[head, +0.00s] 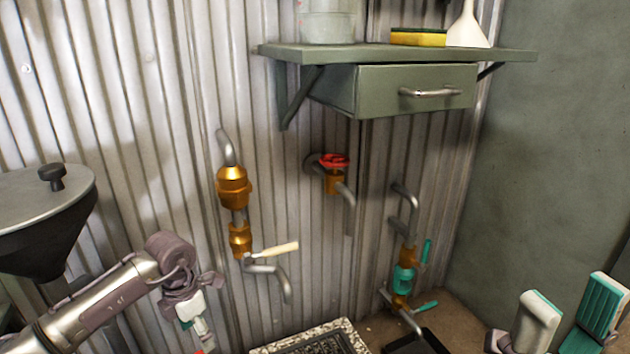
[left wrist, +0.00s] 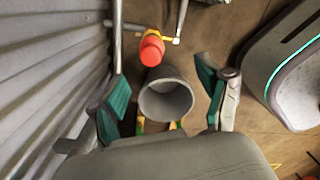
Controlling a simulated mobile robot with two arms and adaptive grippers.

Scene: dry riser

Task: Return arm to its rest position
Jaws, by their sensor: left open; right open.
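My left arm (head: 110,295) comes in from the left in the head view, in front of the corrugated wall. Its gripper (head: 192,318) points down near the bottom edge, and its fingers are partly cut off. In the left wrist view the left gripper (left wrist: 163,92) is open, with teal pads apart and nothing clamped between them. A grey open-topped cup-like thing (left wrist: 165,100) shows beyond and between the fingers, with a red-orange part (left wrist: 152,50) behind it. My right gripper (head: 567,322) is open and empty at the bottom right of the head view.
A green shelf (head: 400,53) with a drawer (head: 415,90) juts from the wall. Brass-fitted pipes (head: 234,185), a red valve wheel (head: 334,160) and a teal-handled valve (head: 404,278) are on the wall. A dark funnel-shaped vessel (head: 45,235) stands left. A floor grate (head: 310,342) lies below.

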